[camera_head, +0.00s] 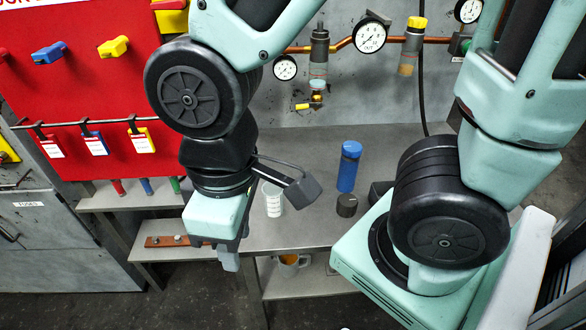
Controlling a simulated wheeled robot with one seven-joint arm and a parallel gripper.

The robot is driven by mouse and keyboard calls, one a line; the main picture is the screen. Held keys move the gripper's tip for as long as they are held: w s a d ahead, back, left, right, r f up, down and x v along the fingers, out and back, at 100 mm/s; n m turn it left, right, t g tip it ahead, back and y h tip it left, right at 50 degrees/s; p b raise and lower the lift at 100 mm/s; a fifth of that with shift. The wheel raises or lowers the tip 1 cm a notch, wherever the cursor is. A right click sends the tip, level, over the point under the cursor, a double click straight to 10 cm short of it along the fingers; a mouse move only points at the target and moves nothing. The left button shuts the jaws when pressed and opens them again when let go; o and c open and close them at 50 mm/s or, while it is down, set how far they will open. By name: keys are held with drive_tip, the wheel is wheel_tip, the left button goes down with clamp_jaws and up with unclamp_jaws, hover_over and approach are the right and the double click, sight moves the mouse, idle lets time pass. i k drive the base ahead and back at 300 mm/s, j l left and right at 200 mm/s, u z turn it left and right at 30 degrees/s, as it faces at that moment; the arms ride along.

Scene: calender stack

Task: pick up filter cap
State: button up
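A small dark round cap (347,205) sits on the grey metal table (300,236), just in front of a blue bottle-like cylinder. It looks like the filter cap, but I cannot be sure. My gripper (230,262) points down at the table's front left edge, left of the dark cap and well apart from it. Its fingers are small and partly hidden by its teal body, so I cannot tell whether they are open or shut. I see nothing held in it.
A white cup (273,200) stands just right of my gripper. The blue cylinder (349,167) stands behind the cap. Pipes with gauges (369,36) and a yellow-topped filter (412,45) line the wall. An orange mug (290,262) is on a lower shelf.

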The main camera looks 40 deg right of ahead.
sight(347, 205)
drive_tip(key=z, duration=1.2)
drive_tip(key=j+z, duration=0.15)
drive_tip(key=k+j, duration=0.05)
